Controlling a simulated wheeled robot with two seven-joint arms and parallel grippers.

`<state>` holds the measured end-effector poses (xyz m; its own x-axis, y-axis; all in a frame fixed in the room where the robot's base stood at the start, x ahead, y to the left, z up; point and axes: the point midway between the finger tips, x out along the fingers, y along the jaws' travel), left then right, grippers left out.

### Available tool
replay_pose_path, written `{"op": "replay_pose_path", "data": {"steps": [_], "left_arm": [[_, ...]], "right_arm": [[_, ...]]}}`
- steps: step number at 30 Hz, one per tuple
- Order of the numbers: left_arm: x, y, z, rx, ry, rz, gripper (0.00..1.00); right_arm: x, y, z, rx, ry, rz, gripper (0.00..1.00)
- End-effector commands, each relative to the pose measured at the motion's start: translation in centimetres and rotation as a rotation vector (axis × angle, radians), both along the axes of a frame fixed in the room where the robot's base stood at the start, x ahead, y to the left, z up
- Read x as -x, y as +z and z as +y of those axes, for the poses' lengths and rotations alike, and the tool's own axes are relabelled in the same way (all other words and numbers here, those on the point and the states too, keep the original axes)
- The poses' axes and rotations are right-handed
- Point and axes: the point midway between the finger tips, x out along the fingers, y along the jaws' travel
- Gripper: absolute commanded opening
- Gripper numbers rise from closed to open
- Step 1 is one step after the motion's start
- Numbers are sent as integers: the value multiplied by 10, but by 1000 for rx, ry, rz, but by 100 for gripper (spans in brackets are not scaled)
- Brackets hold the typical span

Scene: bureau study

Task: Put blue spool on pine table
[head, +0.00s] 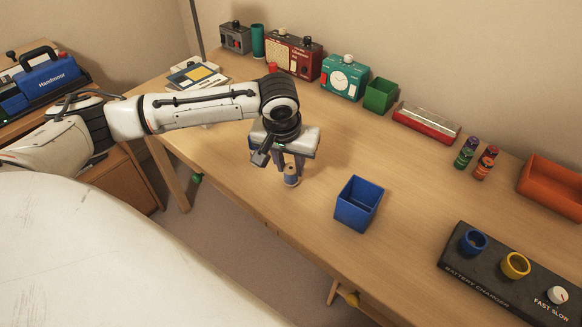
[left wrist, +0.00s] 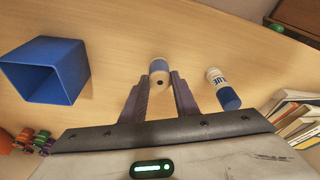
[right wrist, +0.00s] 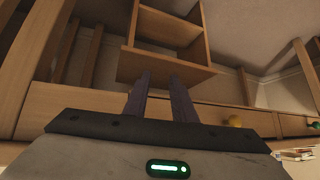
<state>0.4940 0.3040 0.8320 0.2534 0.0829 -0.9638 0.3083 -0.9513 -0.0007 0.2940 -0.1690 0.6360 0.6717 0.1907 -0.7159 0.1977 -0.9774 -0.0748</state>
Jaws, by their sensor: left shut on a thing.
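The blue spool (head: 291,177) has a pale wooden end and a blue band. My left gripper (head: 290,168) points down and is shut on it at the pine table's front edge. In the left wrist view the spool (left wrist: 159,67) sits between the two fingertips. I cannot tell whether it touches the table. The pine table (head: 410,215) is the long pale wooden surface along the wall. My right gripper (right wrist: 160,80) shows only in the right wrist view, with its fingers apart and nothing between them, facing wooden furniture.
An open blue box (head: 358,204) stands right of the spool. A blue-and-white glue stick (left wrist: 223,89) lies near the left fingers.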

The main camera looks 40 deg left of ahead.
Motion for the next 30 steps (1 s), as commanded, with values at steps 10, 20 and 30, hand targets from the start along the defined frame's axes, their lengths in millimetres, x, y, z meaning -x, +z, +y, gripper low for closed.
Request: {"op": "replay_pose_path", "data": {"steps": [10, 20, 30], "left_arm": [[0, -13, -1, 1, 0, -1, 6], [0, -15, 0, 0, -1, -1, 46], [2, -2, -1, 1, -1, -2, 46]], "right_arm": [[-2, 0, 1, 0, 2, -3, 24], [-2, 2, 1, 0, 2, -5, 24], [-3, 3, 1, -1, 2, -6, 24]]}}
